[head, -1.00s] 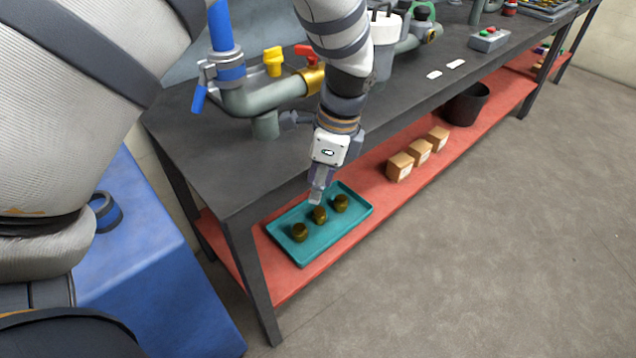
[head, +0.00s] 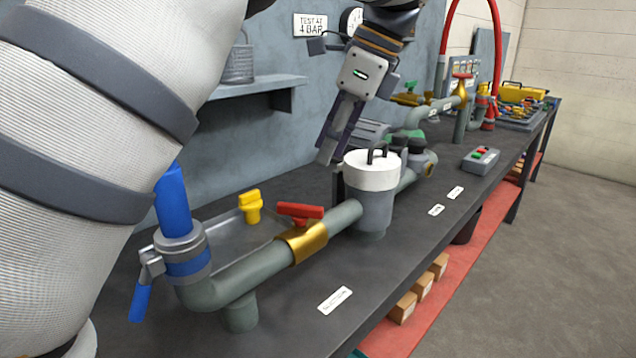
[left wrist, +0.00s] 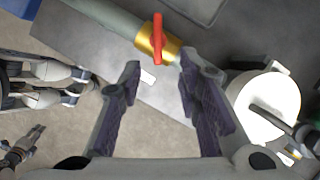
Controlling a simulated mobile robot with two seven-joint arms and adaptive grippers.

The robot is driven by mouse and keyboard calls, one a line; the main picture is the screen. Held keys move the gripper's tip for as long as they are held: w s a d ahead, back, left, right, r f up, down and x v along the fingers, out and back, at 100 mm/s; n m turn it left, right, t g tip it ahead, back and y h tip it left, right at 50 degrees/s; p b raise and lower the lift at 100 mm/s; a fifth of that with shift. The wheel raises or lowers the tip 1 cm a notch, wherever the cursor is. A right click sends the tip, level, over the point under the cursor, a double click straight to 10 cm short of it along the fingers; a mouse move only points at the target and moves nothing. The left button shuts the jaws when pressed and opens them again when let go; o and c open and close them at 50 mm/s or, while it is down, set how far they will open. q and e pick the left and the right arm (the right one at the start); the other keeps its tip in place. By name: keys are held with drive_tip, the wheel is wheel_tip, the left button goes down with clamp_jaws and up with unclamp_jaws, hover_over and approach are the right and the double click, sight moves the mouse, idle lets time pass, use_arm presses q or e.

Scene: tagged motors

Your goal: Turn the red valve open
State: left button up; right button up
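The red valve (head: 300,211) has a red bar handle on a gold body (head: 309,243), fitted in the grey pipe (head: 250,278) at the bench's near end. Its handle lies at an angle across the pipe. In the left wrist view the red handle (left wrist: 158,38) is at the top centre, ahead of the fingers. My left gripper (head: 335,150) hangs above the bench, beyond the valve and close to the white-topped canister, apart from the handle. In the left wrist view its fingers (left wrist: 160,75) are spread and empty. What seems my right gripper (left wrist: 28,145) shows small at the left edge.
A white-topped canister (head: 373,180) stands in the line right beside the gripper. A yellow handle (head: 250,207) and a blue-handled clamp (head: 141,300) are near the valve. The bench front (head: 395,250) is mostly clear.

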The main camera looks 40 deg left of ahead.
sight(299, 205)
use_arm(q)
drive_tip(key=x, duration=0.3)
drive_tip(key=p+x, duration=0.1)
drive_tip(key=x, duration=0.7)
drive_tip(key=shift+s+a, duration=0.15)
drive_tip(key=shift+s, duration=0.15)
use_arm(e)
drive_tip(key=shift+w+r+t, duration=0.4)
drive_tip(key=shift+w+r, duration=0.35)
use_arm(q)
drive_tip(key=shift+c, duration=0.5)
clamp_jaws()
